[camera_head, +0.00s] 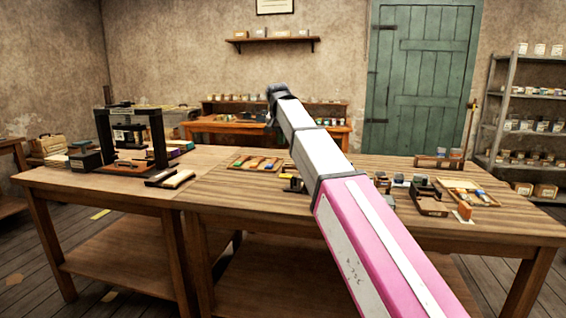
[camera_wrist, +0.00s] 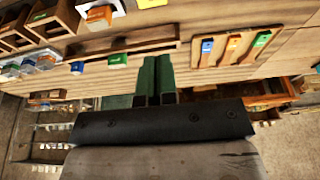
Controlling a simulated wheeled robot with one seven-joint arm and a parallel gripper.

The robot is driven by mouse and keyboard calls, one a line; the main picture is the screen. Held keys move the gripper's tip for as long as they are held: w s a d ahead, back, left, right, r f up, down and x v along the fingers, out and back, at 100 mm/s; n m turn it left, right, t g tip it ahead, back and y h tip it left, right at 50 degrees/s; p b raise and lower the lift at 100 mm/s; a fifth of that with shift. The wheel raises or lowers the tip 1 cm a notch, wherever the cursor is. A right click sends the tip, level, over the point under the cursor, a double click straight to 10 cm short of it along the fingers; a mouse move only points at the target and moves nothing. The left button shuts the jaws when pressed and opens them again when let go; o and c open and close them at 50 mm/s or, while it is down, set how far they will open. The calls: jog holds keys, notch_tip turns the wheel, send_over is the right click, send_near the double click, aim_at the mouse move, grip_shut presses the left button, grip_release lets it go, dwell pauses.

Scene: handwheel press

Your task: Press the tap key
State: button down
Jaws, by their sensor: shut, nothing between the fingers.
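I cannot pick out the tap key for certain in either view. A small dark item (camera_head: 294,184) on the right table sits partly behind my arm in the head view; I cannot tell what it is. My gripper shows in the wrist view (camera_wrist: 155,92) as two green fingers side by side, shut and empty. The finger ends overlap a wooden strip in the picture, and I see no clear contact. In the head view my arm reaches up over the right table, and the fingers are too small to make out there.
A black frame press (camera_head: 159,140) stands on the left table. A tray of coloured pieces (camera_head: 255,163) lies left of my arm. Small boxes and a wooden tray (camera_head: 427,204) crowd the table's right side. Shelves (camera_head: 500,110) stand at the far right. The front tabletop left of my arm is clear.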

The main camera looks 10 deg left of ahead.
aim_at(283, 175)
jog(key=x, duration=0.4)
jog(key=s+x, duration=0.1)
jog(key=x, duration=0.8)
jog(key=shift+f, duration=0.5)
